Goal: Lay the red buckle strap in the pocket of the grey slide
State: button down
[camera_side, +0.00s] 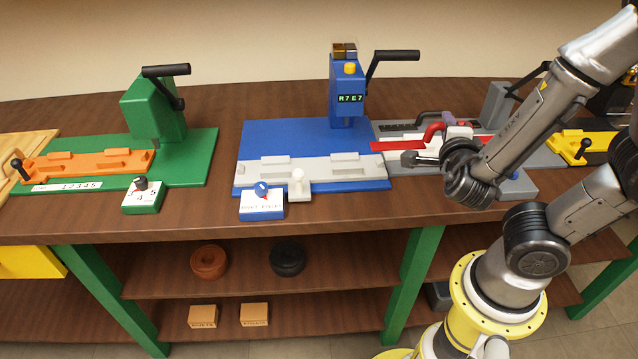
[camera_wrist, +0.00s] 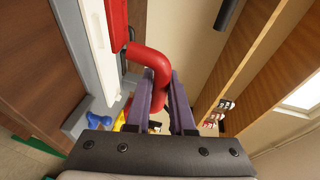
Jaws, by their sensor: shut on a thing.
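The red buckle strap (camera_wrist: 151,59) shows in the wrist view as a bent round red piece joined to a red block at the upper left. My gripper (camera_wrist: 168,92) has its purple fingers shut on the bent piece. In the side view a red bent part (camera_side: 434,131) shows at the grey station, beside my wrist, which partly hides it; the fingers are hard to make out there. A light grey slide (camera_side: 275,173) with raised blocks lies along the front of the blue station, left of my arm. I see nothing red on it.
The blue station (camera_side: 270,137) has an upright press (camera_side: 347,95) with a black lever. A green station (camera_side: 190,160) with an orange slide (camera_side: 90,164) is at the left.

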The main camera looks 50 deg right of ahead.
jog(key=shift+f, duration=2.15)
jog(key=shift+r, duration=3)
jog(key=f, duration=1.7)
jog(key=shift+s+a, duration=0.1)
jog(key=shift+a, duration=0.25)
jog(key=shift+v, duration=2.3)
jog(key=shift+r, duration=0.15)
jog(key=shift+d, duration=0.15)
